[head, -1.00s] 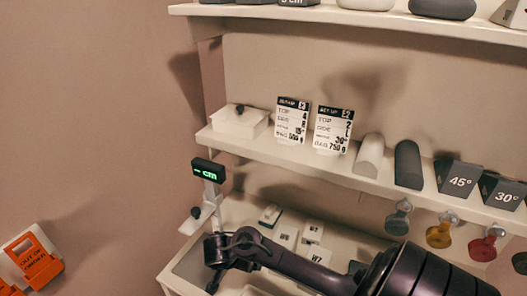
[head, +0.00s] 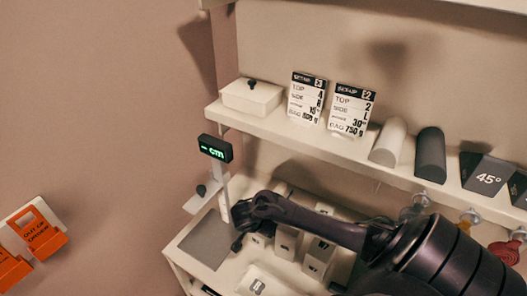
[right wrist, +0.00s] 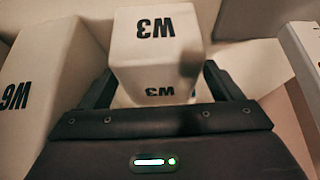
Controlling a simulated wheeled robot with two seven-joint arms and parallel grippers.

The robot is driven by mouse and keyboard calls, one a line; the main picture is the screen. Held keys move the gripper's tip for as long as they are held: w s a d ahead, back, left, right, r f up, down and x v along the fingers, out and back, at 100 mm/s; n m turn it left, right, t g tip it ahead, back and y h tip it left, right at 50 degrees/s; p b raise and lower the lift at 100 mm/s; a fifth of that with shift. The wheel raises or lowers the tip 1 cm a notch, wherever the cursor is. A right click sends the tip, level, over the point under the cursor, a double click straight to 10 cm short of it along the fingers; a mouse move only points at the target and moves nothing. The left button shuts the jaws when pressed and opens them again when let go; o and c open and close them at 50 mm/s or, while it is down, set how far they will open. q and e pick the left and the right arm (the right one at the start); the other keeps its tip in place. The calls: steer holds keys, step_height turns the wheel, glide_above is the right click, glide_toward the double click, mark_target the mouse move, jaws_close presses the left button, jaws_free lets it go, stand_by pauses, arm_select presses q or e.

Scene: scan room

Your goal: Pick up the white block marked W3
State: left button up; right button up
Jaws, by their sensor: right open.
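The white block marked W3 (right wrist: 152,50) is in the right wrist view, its markings upside down. It stands between the two fingers of my right gripper (right wrist: 157,88), which is open with one finger on each side. I cannot tell whether either finger touches it. In the head view my right gripper (head: 240,228) is low over the bottom shelf, beside the display stand. I cannot pick out W3 there, since the gripper and arm cover part of the blocks. My left gripper is not in view.
A white block marked W6 (right wrist: 35,85) stands close left of W3. Several other white blocks, such as one (head: 320,257), stand near my arm. The display stand (head: 215,148) rises at the shelf's left end. The middle shelf (head: 290,130) holds cards and shapes above.

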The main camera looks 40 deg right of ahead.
steer(key=shift+x, duration=0.95)
steer(key=c, duration=1.3)
steer(key=shift+r, duration=0.1)
steer(key=shift+c, duration=0.2)
steer(key=shift+r, duration=0.15)
